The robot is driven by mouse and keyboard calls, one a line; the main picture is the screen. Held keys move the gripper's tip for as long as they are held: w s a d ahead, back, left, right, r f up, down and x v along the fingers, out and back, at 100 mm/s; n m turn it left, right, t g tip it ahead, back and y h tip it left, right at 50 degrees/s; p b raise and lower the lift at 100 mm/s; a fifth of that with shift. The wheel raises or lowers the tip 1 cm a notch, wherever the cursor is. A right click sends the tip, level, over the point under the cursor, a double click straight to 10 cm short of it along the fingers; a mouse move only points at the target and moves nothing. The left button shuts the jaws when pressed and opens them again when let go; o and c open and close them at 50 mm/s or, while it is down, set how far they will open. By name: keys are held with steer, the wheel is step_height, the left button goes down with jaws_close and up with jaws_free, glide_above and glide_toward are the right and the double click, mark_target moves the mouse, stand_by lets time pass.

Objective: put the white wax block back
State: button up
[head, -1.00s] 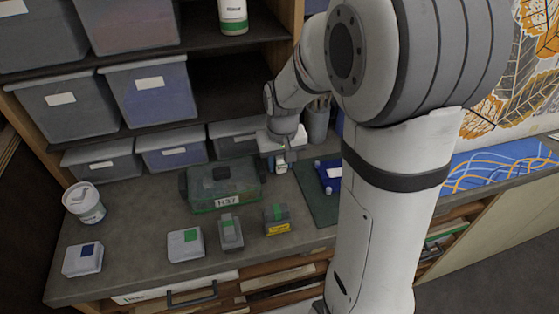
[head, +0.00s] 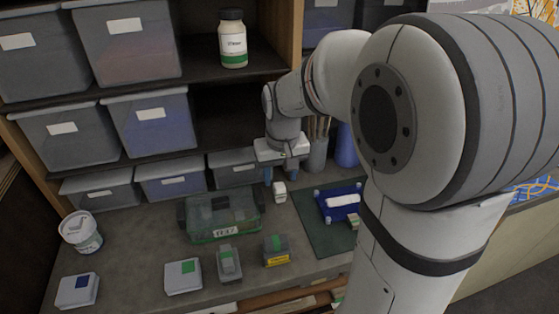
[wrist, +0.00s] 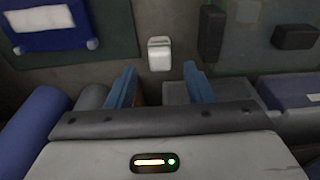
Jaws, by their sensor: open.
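A small white block (head: 280,191), which I take for the wax block, stands on the grey bench behind and right of the green clear box. My gripper (head: 280,173) is just behind it, its blue fingers apart and empty. In the wrist view the white block (wrist: 160,54) shows beyond the open gripper (wrist: 159,78), roughly centred between the fingertips and clear of them. Its underside is hidden.
The green clear box (head: 222,213) is close to the block's left. A blue tray (head: 325,208) with a white piece lies on a dark green mat (head: 310,222) to the right. Brush pots (head: 316,155) and shelf bins (head: 235,170) stand behind. Small boxes line the front.

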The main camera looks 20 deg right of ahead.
step_height(320, 180, up, 5)
steer(key=s+f+t, duration=0.1)
steer(key=s+f, duration=0.1)
steer(key=s, duration=1.4)
steer(key=shift+f+t, duration=0.2)
steer(key=shift+t, duration=0.2)
steer(key=shift+a, duration=0.1)
steer(key=shift+s, duration=0.1)
steer(key=shift+c, duration=0.9)
steer(key=shift+s, duration=0.1)
steer(key=shift+c, duration=0.3)
